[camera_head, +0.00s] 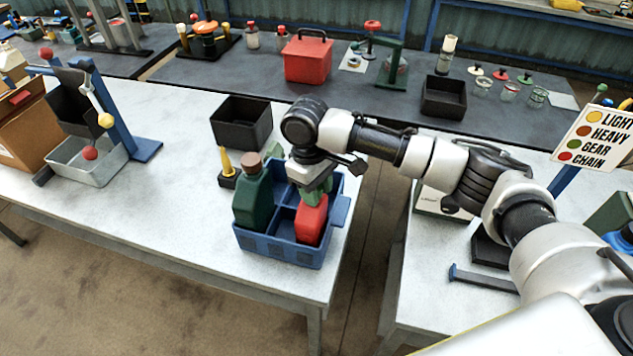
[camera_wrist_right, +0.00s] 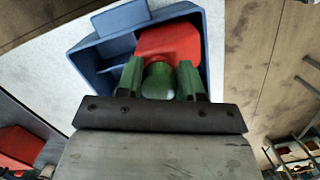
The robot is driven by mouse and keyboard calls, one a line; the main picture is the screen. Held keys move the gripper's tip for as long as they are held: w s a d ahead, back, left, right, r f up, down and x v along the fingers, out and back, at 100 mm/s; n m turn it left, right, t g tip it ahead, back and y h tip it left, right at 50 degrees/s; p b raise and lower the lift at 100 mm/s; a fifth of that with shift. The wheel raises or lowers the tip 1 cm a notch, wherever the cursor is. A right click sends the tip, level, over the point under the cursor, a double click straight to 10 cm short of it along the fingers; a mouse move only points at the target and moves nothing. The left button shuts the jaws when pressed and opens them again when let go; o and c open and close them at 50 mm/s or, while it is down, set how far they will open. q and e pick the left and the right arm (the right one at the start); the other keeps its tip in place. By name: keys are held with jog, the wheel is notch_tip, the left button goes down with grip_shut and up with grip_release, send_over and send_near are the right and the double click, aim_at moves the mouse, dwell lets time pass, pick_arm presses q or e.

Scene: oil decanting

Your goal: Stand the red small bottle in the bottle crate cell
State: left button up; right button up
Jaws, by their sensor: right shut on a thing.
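The red small bottle (camera_head: 311,222) is at the front right cell of the blue bottle crate (camera_head: 262,244) and looks roughly upright. Its lower end meets the crate's front wall, so I cannot tell whether it rests on the cell floor. My right gripper (camera_head: 316,186) is above it, shut on its top. In the right wrist view the gripper's green fingers (camera_wrist_right: 161,82) sit on both sides of a round green top, with the red body (camera_wrist_right: 168,42) beyond, within the crate outline (camera_wrist_right: 88,60). My left gripper is not in view.
A dark green bottle (camera_head: 252,200) with a brown cap stands in the crate's left side, close to the red one. A black bin (camera_head: 241,125) and a yellow-topped item (camera_head: 227,170) are behind and left.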

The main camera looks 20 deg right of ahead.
jog(key=shift+f, duration=1.3)
dwell(0.5)
jog(key=o, duration=1.1)
jog(key=shift+f, duration=0.1)
jog(key=r, duration=0.3)
jog(key=w+r+b, duration=0.1)
jog(key=r, duration=0.3)
jog(key=a+r+b, duration=0.1)
jog(key=r, duration=0.2)
jog(key=shift+w+r, duration=0.15)
jog(key=shift+r, duration=0.25)
